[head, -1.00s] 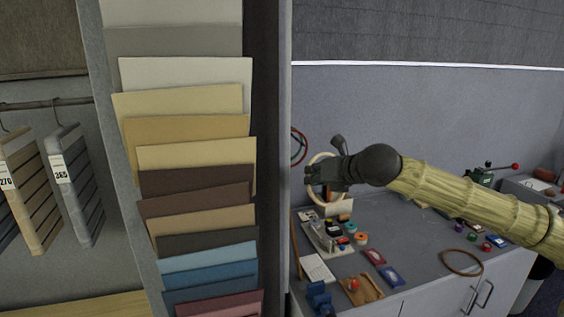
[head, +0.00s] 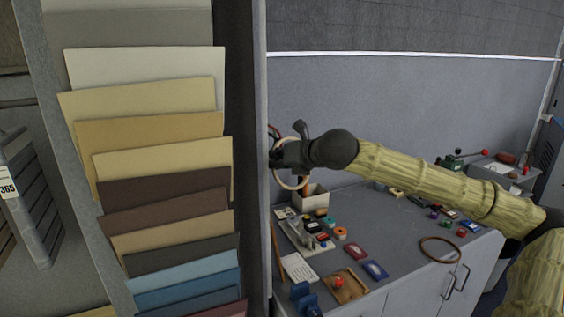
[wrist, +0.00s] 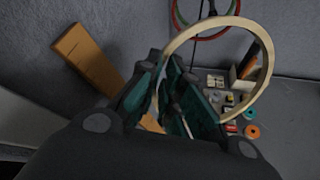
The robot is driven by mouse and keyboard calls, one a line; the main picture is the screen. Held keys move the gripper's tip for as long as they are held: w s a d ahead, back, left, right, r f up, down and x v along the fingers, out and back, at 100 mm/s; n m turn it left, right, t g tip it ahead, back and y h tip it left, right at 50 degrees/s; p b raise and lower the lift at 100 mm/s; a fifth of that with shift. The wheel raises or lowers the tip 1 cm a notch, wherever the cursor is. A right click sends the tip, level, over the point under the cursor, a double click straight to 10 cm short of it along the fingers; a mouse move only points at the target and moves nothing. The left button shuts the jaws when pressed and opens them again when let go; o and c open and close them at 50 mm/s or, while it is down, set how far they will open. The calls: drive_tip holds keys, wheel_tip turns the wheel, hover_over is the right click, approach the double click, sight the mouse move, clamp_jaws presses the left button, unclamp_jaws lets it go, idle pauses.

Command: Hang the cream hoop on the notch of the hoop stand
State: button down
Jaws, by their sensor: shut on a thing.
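My gripper (head: 277,158) is raised above the left end of the grey table and shut on the cream hoop (head: 291,188). In the wrist view the teal fingers of my gripper (wrist: 180,72) close on the left part of the rim, and the cream hoop (wrist: 269,58) extends to the right, clear of the table. Red and green rings (wrist: 202,36) show beyond it at the top of the wrist view, by the wall. I cannot clearly make out the hoop stand or its notch; the sample rack and my gripper hide part of that area in the head view.
A tall rack of colour sample cards (head: 165,160) blocks the left of the head view. An open box (head: 311,199) and several small items crowd the table's left end. A brown ring (head: 440,249) lies farther right. An orange-brown board (wrist: 88,58) shows in the wrist view.

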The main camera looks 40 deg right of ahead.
drive_tip(key=w+d+f+b, duration=0.1)
drive_tip(key=w+d+b, duration=0.1)
drive_tip(key=w, duration=1.2)
drive_tip(key=shift+d+f, duration=0.25)
drive_tip(key=shift+d, duration=0.4)
idle(1.4)
idle(0.6)
drive_tip(key=c, duration=1.5)
unclamp_jaws()
drive_tip(key=shift+v, duration=5.95)
